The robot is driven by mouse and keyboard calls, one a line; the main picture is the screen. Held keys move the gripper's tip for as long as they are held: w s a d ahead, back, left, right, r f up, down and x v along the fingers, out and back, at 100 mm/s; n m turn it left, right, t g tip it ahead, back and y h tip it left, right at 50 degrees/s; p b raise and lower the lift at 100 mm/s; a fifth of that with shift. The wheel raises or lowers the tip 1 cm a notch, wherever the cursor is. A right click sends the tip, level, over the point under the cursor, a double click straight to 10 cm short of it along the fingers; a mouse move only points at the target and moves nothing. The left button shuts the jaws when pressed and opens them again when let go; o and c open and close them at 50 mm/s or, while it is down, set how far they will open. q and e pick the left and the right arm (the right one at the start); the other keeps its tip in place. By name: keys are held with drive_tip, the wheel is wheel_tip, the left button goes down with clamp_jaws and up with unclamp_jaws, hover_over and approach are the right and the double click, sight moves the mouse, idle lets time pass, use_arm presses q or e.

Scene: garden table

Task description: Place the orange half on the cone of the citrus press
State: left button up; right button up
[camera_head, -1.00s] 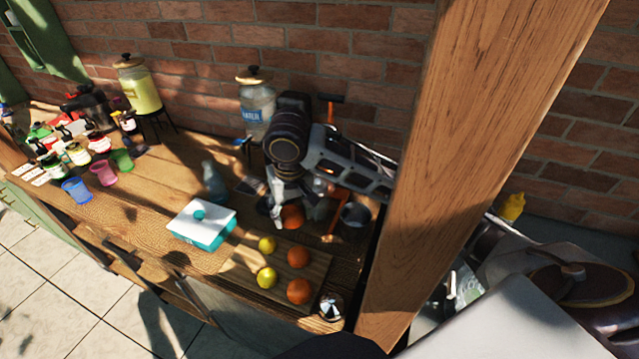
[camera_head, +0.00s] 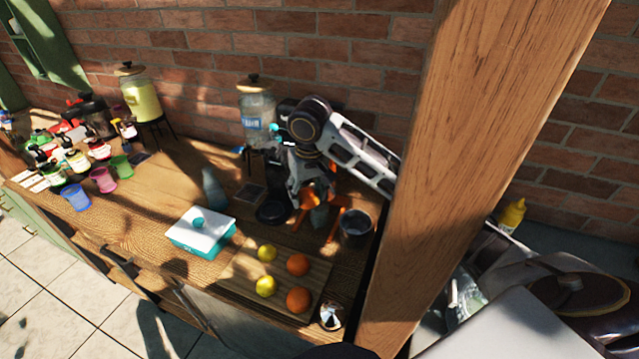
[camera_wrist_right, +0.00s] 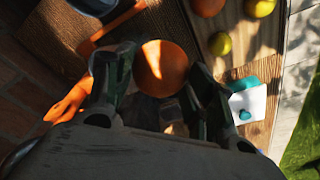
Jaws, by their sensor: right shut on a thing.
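My right gripper (camera_head: 311,200) is shut on the orange half (camera_head: 317,193) and holds it up near the back right of the table. In the right wrist view the orange half (camera_wrist_right: 162,66) shows between the two fingers (camera_wrist_right: 158,84). An orange-framed stand (camera_head: 335,224), which looks like the citrus press, is just right of and partly behind the gripper. Its orange bars also show in the right wrist view (camera_wrist_right: 68,103). Its cone is not clearly visible. The orange half looks apart from it, but I cannot tell the gap. My left gripper is out of view.
A cutting board (camera_head: 235,283) bears lemons (camera_head: 266,286) and oranges (camera_head: 298,300). A shiny metal piece (camera_head: 331,314) is at its right end. A grey cup (camera_head: 355,223), a black round base (camera_head: 272,210) and a glass dispenser (camera_head: 257,118) are near the gripper. A wooden post (camera_head: 470,150) stands right.

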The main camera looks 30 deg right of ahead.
drive_tip(key=w+d, duration=0.2)
drive_tip(key=d, duration=0.1)
drive_tip(key=w+d, duration=0.3)
drive_tip(key=shift+w+d, duration=0.2)
drive_tip(key=shift+w, duration=0.15)
drive_tip(key=shift+f+p, duration=0.5)
drive_tip(key=shift+f, duration=1.25)
drive_tip(key=o, duration=1)
drive_tip(key=shift+o, duration=0.2)
drive_tip(key=shift+s+r, duration=0.1)
drive_tip(key=shift+r, duration=0.8)
wheel_tip(320, 180, up, 10)
drive_tip(key=s, duration=0.1)
drive_tip(key=shift+s+p, duration=0.3)
drive_tip(key=shift+p, duration=0.1)
